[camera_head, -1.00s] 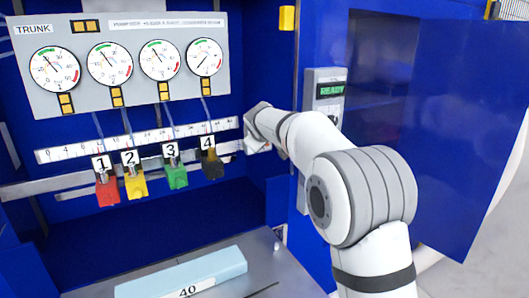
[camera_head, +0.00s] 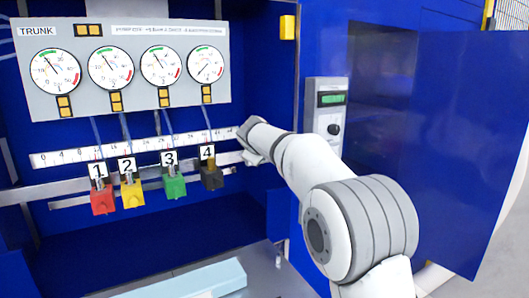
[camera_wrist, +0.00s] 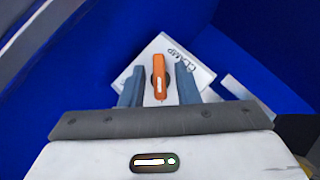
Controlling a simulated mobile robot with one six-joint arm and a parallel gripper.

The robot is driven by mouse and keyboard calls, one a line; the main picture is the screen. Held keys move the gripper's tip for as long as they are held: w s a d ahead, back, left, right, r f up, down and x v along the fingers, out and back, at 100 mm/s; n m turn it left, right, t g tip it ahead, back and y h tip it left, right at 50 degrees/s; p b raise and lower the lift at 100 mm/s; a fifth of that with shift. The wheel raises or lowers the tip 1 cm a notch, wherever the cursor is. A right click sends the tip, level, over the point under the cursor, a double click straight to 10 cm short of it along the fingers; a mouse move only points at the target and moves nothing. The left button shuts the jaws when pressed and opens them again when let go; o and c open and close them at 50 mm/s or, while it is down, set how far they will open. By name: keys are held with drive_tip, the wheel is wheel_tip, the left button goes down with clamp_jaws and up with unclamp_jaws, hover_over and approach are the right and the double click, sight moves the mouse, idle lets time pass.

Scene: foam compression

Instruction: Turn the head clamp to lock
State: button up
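The head clamp shows in the wrist view as an orange lever (camera_wrist: 159,76) on a white plate marked CLAMP (camera_wrist: 197,75). The lever points nearly straight up in that picture. My gripper (camera_wrist: 158,80) has its two grey fingers apart, one on each side of the lever. Gaps show between the lever and both fingers. In the head view my arm reaches toward the right inner wall of the blue cabinet. The clamp is hidden there, and the fingertips cannot be made out.
Red (camera_head: 102,201), yellow (camera_head: 132,194), green (camera_head: 174,186) and black (camera_head: 211,177) numbered blocks hang on a rail left of my arm. A gauge panel (camera_head: 75,105) is above them. A control box (camera_head: 325,112) and open blue door (camera_head: 450,150) stand to the right.

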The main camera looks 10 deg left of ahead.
drive_tip(key=shift+o, duration=0.3)
drive_tip(key=v, duration=0.7)
drive_tip(key=shift+s+r+b, duration=0.15)
drive_tip(key=shift+s+b, duration=0.15)
drive_tip(key=shift+b, duration=0.1)
